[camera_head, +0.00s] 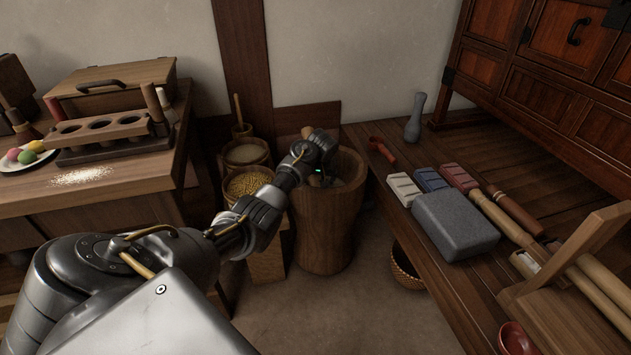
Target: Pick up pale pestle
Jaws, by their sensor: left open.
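A large wooden mortar (325,222) stands on the floor at the centre. My left gripper (318,179) is open at the mortar's mouth, reached in from the left; my wrist hides much of the mouth and part of the fingers. A pale wooden end (307,131) shows just behind my wrist, perhaps the top of the pale pestle; its lower part is hidden. I cannot tell whether anything lies between the fingers. A light brown upright piece (152,101) also stands by the holed rack (100,131) on the left table. My right gripper is not in view.
Baskets of grain (248,183) stand just left of the mortar. The right bench (450,290) holds a grey block (455,224), coloured bricks, wooden rods, a red ladle (382,151) and a grey bottle-shaped piece (415,118). Floor in front is clear.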

